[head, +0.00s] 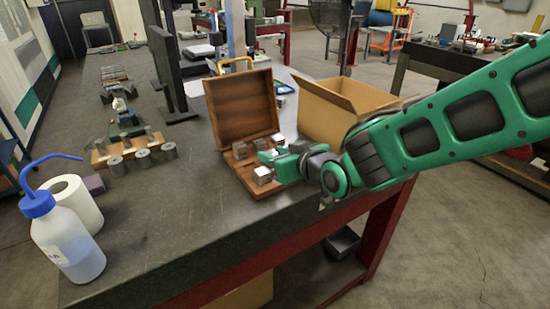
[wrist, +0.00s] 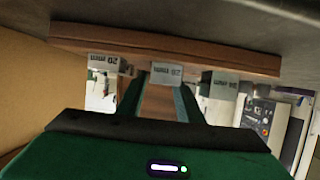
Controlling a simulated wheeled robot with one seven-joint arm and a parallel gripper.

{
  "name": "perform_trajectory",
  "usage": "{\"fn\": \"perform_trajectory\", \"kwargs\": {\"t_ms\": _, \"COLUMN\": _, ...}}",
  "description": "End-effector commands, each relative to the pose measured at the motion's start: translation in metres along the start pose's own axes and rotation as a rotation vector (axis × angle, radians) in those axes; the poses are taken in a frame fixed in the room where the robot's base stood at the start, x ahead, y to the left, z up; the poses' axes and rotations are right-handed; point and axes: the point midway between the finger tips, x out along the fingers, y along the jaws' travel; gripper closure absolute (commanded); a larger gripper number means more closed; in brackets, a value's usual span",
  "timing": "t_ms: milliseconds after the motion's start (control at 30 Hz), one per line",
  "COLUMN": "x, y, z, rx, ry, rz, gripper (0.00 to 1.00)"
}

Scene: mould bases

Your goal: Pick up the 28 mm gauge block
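The open wooden case (head: 245,181) holds several grey metal gauge blocks. In the head view a front block (head: 263,176) sits just below my gripper (head: 268,157), and other blocks (head: 240,151) lie farther back. In the wrist view, which looks upside down, three labelled blocks show: a left block (wrist: 89,61), a middle block (wrist: 167,73) and a right block (wrist: 220,79). Their labels are too small to read surely, so I cannot tell which is 28 mm. My gripper (wrist: 158,88) is open, its fingers apart, with the middle block beyond the gap between them. Nothing is held.
The case lid (head: 241,107) stands up behind the blocks. An open cardboard box (head: 336,112) stands close on the right, beside my arm. A wash bottle (head: 70,245), a white roll (head: 76,200) and a wooden rack (head: 132,155) are at left. The front bench top is clear.

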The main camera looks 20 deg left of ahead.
Motion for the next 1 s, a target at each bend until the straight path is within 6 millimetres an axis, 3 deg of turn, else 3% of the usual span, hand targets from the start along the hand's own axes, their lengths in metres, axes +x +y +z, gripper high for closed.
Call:
{"fn": "perform_trajectory", "kwargs": {"t_ms": 200, "x": 0.0, "y": 0.0, "z": 0.0, "rx": 0.0, "ry": 0.0, "rz": 0.0, "gripper": 0.7}}
{"fn": "perform_trajectory", "kwargs": {"t_ms": 333, "x": 0.0, "y": 0.0, "z": 0.0, "rx": 0.0, "ry": 0.0, "rz": 0.0, "gripper": 1.0}}
{"fn": "perform_trajectory", "kwargs": {"t_ms": 767, "x": -0.002, "y": 0.001, "z": -0.006, "rx": 0.0, "ry": 0.002, "rz": 0.001, "gripper": 1.0}}
{"fn": "perform_trajectory", "kwargs": {"t_ms": 1000, "x": -0.015, "y": 0.001, "z": -0.039, "rx": 0.0, "ry": 0.007, "rz": 0.003, "gripper": 1.0}}
